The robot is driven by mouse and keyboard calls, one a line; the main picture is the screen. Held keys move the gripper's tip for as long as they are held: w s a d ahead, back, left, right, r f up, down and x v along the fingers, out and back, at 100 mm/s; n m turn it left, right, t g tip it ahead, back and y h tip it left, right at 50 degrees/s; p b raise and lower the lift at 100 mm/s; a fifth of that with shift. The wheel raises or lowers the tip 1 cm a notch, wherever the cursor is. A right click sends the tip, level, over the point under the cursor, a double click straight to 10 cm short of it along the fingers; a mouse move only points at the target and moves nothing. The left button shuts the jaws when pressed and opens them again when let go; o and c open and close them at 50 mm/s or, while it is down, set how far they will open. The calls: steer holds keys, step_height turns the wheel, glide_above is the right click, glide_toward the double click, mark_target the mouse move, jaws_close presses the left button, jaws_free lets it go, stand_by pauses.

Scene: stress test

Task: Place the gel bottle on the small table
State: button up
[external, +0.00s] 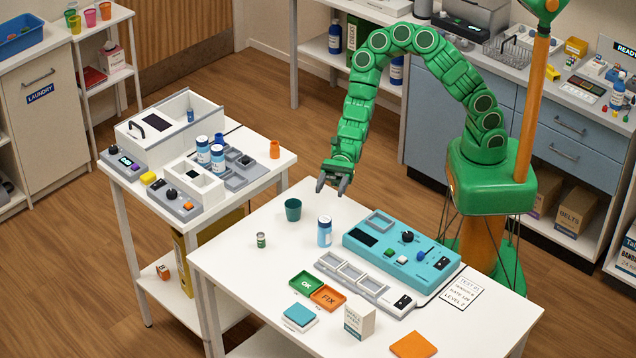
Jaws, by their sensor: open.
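A blue bottle with a white label and white cap (325,232) stands upright on the front white table (240,262). Two similar blue-and-white bottles (203,152) (218,158) stand on the smaller white table (272,157) at the left. The labels are too small to read, so I cannot tell which is the gel bottle. My gripper (334,190) points down, open and empty, above the back part of the front table. It is above and behind the blue bottle there, apart from it.
Near the front table's bottle stand a dark green cup (293,210), a small green can (261,240) and a teal device (402,250). Green and orange trays (327,297) lie in front. The small table holds a grey-white machine (170,125) and an orange cup (275,149).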

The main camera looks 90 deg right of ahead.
glide_toward(323, 234)
steer(key=shift+x, duration=4.9)
steer(key=shift+w+f, duration=0.1)
steer(key=shift+c, duration=0.2)
steer(key=c, duration=0.9)
steer(key=shift+o, duration=0.2)
